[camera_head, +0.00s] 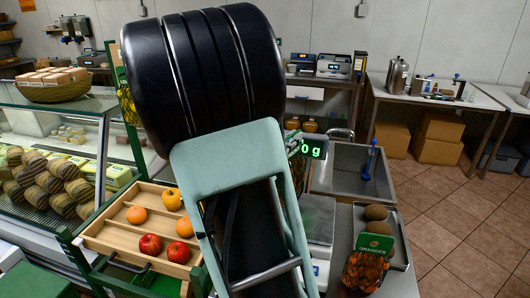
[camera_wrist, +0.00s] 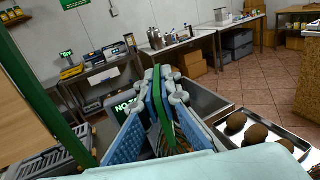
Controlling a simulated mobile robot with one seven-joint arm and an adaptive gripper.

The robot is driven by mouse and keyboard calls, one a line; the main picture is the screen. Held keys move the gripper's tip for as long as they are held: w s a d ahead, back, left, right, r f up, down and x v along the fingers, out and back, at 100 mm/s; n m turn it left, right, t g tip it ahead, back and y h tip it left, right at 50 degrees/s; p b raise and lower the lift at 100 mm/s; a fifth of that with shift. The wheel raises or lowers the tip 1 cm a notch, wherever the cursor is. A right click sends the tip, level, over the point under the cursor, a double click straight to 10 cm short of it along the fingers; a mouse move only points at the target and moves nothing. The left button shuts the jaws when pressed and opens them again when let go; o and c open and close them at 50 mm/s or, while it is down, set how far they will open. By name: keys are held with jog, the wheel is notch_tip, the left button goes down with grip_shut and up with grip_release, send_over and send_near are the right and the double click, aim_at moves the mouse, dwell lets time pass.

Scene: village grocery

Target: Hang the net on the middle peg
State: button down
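My gripper (camera_wrist: 168,88) has blue-padded fingers closed around a green card (camera_wrist: 165,118), seen nearly edge-on in the wrist view. The card looks like a net's header. In the head view my arm hides most of the gripper; a bit of green card (camera_head: 294,142) shows beside the scale display. The net's body below is mostly hidden. Another net of oranges (camera_head: 364,270) with a green "ORANGES" header lies on the counter at right. A further net (camera_head: 128,104) hangs by the green frame at left, partly behind my arm. The pegs are not visible.
A wooden tray (camera_head: 116,234) holds apples and oranges at left, near a glass display case (camera_head: 105,150). A metal tray (camera_wrist: 290,137) with brown round fruit is at right. A green post (camera_wrist: 48,92) stands close at left. A scale display (camera_head: 314,148) is behind my arm.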

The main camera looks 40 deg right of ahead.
jog(key=d+f, duration=0.1)
jog(key=w+d+f, duration=0.1)
jog(key=f, duration=0.1)
jog(key=w+d+f, duration=0.1)
jog(key=f, duration=0.1)
jog(key=shift+w+d, duration=0.15)
jog(key=shift+w, duration=0.1)
jog(key=f, duration=0.2)
jog(key=shift+w+d+f, duration=0.3)
jog(key=shift+d+f, duration=0.05)
jog(key=shift+f+p, duration=0.3)
jog(key=shift+f, duration=0.2)
jog(key=shift+f, duration=0.1)
jog(key=c, duration=2.2)
grip_release()
jog(key=shift+a, duration=0.1)
jog(key=shift+o, duration=0.2)
jog(key=s+f+b+v, duration=0.1)
jog(key=b+v, duration=0.1)
jog(key=v, duration=0.8)
jog(key=shift+a, duration=0.25)
jog(key=shift+s, duration=0.15)
